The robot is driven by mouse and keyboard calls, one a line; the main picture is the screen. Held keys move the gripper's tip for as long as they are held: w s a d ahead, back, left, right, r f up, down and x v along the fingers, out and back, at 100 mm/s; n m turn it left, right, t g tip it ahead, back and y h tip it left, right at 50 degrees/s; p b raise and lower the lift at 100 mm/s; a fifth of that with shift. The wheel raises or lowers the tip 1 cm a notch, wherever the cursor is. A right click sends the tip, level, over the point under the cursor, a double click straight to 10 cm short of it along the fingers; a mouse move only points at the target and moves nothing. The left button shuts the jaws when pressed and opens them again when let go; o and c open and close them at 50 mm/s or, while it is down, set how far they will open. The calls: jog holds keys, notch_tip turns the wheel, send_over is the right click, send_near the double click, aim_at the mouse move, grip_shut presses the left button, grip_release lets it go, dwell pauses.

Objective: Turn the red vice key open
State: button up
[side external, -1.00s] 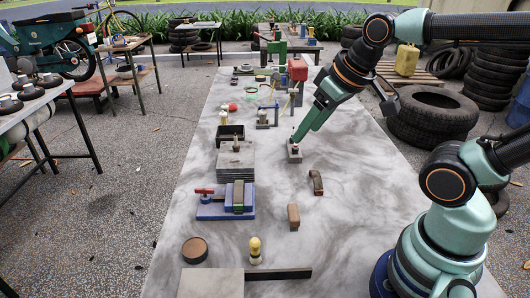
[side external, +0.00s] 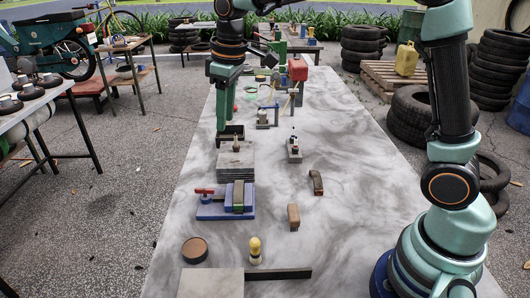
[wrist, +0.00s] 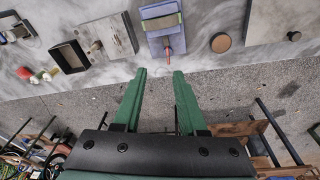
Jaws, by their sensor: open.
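The blue vice (side external: 225,212) sits on the marbled table at the left, with a greenish-brown block between its jaws. Its red key (side external: 203,191) sticks out on the left side, toward the table's left edge. In the wrist view the vice (wrist: 157,23) is at the top centre, and the red key (wrist: 168,49) points down toward my fingers. My gripper (side external: 222,128) hangs pointing down in front of the dark open box, beyond the vice and apart from the key. In the wrist view my gripper (wrist: 159,74) is open with nothing between its green fingers.
A stack of grey plates (side external: 235,163) stands just beyond the vice, and the dark box (side external: 237,131) is behind it. A brown disc (side external: 195,250) and a yellow-topped peg (side external: 255,250) are nearer. Two brown blocks lie right of the vice. The table's right half is mostly clear.

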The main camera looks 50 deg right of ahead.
aim_at(204, 189)
jog(key=w+a+f+n+g, duration=0.2)
jog(key=w+a+f+n, duration=0.1)
jog(key=w+a+f, duration=0.4)
jog(key=f, duration=0.4)
jog(key=d+f, duration=0.1)
jog(key=f, duration=0.3)
jog(key=s+d+f, duration=0.1)
jog(key=f, duration=0.4)
jog(key=shift+s+d, duration=0.1)
jog(key=shift+d, duration=0.05)
grip_shut()
